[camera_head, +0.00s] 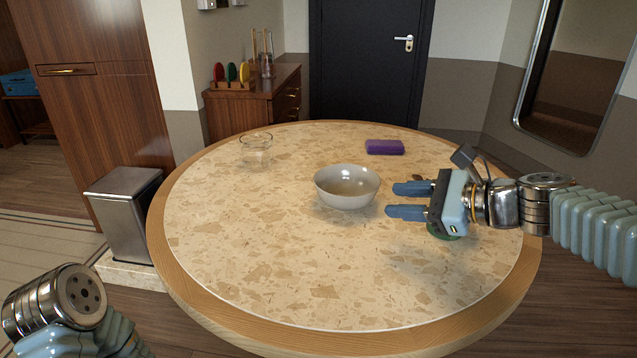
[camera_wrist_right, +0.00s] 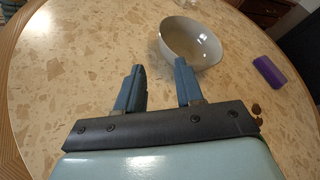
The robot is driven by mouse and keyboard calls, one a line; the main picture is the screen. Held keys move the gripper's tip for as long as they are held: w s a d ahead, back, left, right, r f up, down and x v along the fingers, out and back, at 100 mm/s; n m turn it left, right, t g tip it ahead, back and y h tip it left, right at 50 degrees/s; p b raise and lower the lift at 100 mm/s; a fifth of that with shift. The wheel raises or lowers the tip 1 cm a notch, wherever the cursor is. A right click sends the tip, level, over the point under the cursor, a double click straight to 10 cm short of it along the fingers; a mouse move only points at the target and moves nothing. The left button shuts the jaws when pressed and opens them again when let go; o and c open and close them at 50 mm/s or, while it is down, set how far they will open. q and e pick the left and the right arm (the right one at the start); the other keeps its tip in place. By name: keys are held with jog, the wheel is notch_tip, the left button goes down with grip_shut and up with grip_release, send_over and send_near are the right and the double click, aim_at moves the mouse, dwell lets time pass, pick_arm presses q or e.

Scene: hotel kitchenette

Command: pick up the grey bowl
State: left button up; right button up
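The grey bowl (camera_head: 346,187) stands upright on the round stone-patterned table (camera_head: 300,265), near its middle. It looks empty. My right gripper (camera_head: 392,200) is to the right of the bowl, with its fingers pointing left toward it. Its two fingers are apart with nothing between them. In the right wrist view the bowl (camera_wrist_right: 190,42) is ahead of the open fingers (camera_wrist_right: 158,72), nearest the right fingertip; I cannot tell whether they touch. At the lower left of the head view a part of my left arm shows, but no left gripper fingers.
A clear glass bowl (camera_head: 256,150) stands at the table's back left. A purple block (camera_head: 384,147) lies behind the grey bowl to the right. A green thing (camera_head: 443,234) is partly hidden beneath my right gripper. The table's front is clear.

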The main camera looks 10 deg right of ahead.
jog(key=x, duration=1.4)
jog(key=shift+w+a+r, duration=0.25)
jog(key=shift+w+r, duration=0.05)
grip_shut()
